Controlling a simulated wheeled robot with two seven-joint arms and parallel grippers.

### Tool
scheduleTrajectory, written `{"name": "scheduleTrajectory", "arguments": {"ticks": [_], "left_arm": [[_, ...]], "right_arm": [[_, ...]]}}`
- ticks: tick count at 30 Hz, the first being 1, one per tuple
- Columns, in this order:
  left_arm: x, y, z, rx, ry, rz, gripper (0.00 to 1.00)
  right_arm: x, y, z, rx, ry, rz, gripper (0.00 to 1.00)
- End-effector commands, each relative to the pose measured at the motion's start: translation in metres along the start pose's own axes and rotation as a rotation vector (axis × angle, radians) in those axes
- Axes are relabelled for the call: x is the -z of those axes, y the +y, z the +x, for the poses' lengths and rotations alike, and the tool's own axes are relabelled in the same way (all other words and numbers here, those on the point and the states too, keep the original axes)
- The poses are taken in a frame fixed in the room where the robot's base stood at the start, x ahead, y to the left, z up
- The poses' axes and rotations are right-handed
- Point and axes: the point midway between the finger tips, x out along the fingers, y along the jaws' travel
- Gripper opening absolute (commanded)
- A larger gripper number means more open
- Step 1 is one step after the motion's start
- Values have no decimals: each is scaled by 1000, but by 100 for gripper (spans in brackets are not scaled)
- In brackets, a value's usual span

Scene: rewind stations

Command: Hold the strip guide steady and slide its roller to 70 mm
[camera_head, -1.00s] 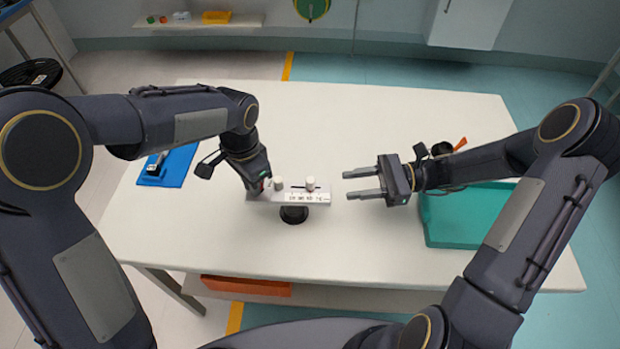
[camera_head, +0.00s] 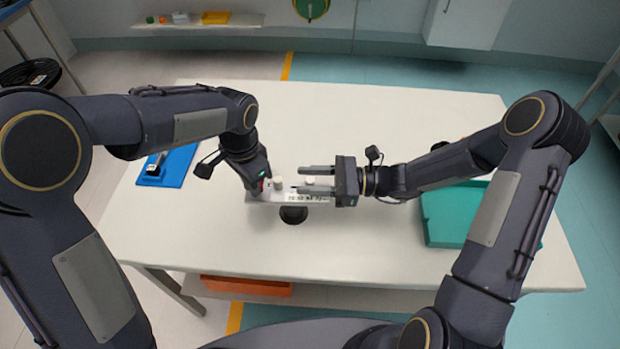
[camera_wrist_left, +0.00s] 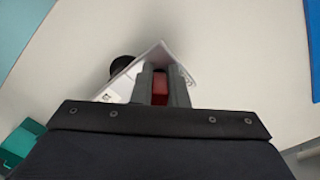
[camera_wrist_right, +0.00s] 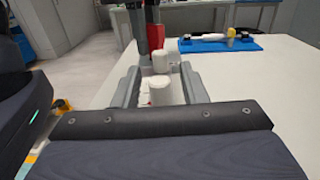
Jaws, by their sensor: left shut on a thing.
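The strip guide (camera_head: 262,199) is a pale bar with a printed scale on a black round foot (camera_head: 293,215). It carries a white post (camera_head: 278,183) and, to its right, the white roller (camera_head: 310,181). My left gripper (camera_head: 262,187) is shut on the red grip (camera_wrist_left: 160,88) at the guide's left end. My right gripper (camera_head: 300,181) is open, its fingers on either side of the roller and pointing left. In the right wrist view the roller (camera_wrist_right: 165,92) stands between the spread fingers, with the post (camera_wrist_right: 161,62) behind it. Most of the scale is too small to read.
A teal tray (camera_head: 436,222) lies at the table's right, below my right arm. A blue mat (camera_head: 178,168) with a small tool lies at the left. An orange bin (camera_head: 246,286) sits beneath the table. The table behind the guide is clear.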

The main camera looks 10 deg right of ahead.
Motion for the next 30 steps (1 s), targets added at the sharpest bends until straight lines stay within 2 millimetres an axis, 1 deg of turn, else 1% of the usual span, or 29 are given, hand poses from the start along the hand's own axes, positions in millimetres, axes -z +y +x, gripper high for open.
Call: {"name": "scheduleTrajectory", "arguments": {"ticks": [8, 15, 17, 24, 26, 30], "left_arm": [[0, 0, -1, 0, 2, 0, 0], [0, 0, -1, 0, 2, 0, 0], [0, 0, -1, 0, 2, 0, 0], [0, 0, -1, 0, 2, 0, 0], [0, 0, -1, 1, 1, 0, 0], [0, 0, 0, 1, 1, -1, 0]], "right_arm": [[0, 0, 1, 0, 0, 0, 39], [0, 0, 1, 0, 0, 0, 7], [0, 0, 1, 0, 0, 0, 0], [0, 0, 0, 1, 0, -1, 0], [0, -1, -5, 3, 0, -1, 0], [0, -1, -22, 5, 1, -2, 0]]}}
